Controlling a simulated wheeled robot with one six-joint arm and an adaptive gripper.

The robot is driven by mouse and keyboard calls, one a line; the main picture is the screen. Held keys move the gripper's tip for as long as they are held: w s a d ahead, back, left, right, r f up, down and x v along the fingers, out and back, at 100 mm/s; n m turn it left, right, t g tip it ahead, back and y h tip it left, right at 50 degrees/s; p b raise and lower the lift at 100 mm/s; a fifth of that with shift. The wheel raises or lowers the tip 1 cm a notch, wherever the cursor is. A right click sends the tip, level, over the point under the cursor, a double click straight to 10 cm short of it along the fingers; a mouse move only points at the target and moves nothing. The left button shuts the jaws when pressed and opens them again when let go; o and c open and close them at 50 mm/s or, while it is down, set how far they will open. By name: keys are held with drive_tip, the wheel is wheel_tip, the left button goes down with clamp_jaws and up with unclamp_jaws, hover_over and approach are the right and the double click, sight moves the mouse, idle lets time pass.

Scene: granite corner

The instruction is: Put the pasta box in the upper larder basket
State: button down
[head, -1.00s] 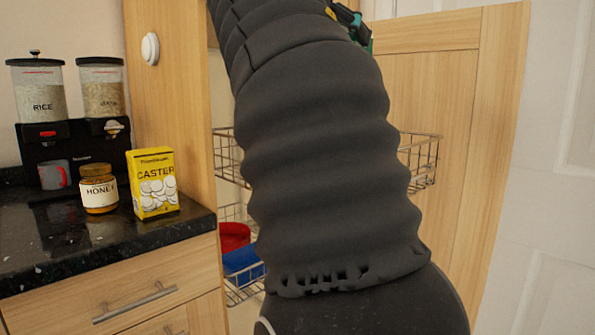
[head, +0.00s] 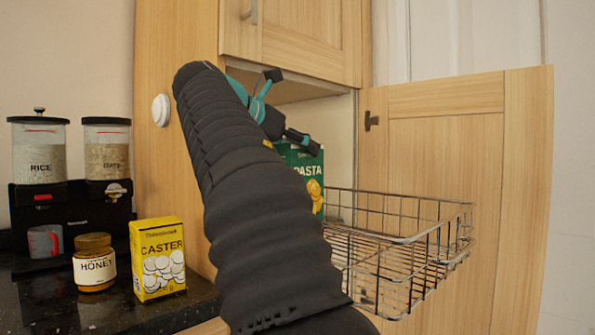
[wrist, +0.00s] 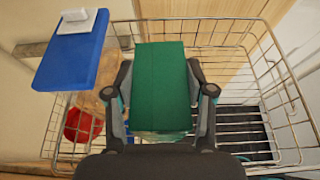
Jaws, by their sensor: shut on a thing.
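The green pasta box (head: 309,165) is upright, with its label facing the head camera. My arm hides its left part. My gripper (head: 290,135) is shut on it near its top. In the wrist view, the two fingers of my gripper (wrist: 160,93) press the sides of the pasta box (wrist: 162,75), seen from above. The upper larder basket (head: 400,240) is a wire basket pulled out to the right of my arm. In the wrist view the box lies over or within the basket (wrist: 235,128). I cannot tell whether it touches the basket floor.
A blue item (wrist: 75,50) and a red item (wrist: 82,125) show at the left in the wrist view. The open larder door (head: 450,190) stands behind the basket. A caster sugar box (head: 158,258) and honey jar (head: 94,264) stand on the counter. The basket's right part is empty.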

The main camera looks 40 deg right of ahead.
drive_tip(key=shift+w+f, duration=0.25)
drive_tip(key=shift+w, duration=0.05)
drive_tip(key=shift+d+f+b, duration=0.1)
drive_tip(key=shift+f+b, duration=0.6)
drive_tip(key=shift+f, duration=1.3)
drive_tip(key=shift+c, duration=2)
unclamp_jaws()
drive_tip(key=p, duration=0.1)
approach(297, 168)
drive_tip(key=w, duration=0.1)
drive_tip(key=w+d, duration=0.1)
drive_tip(key=w, duration=0.1)
drive_tip(key=shift+w, duration=0.1)
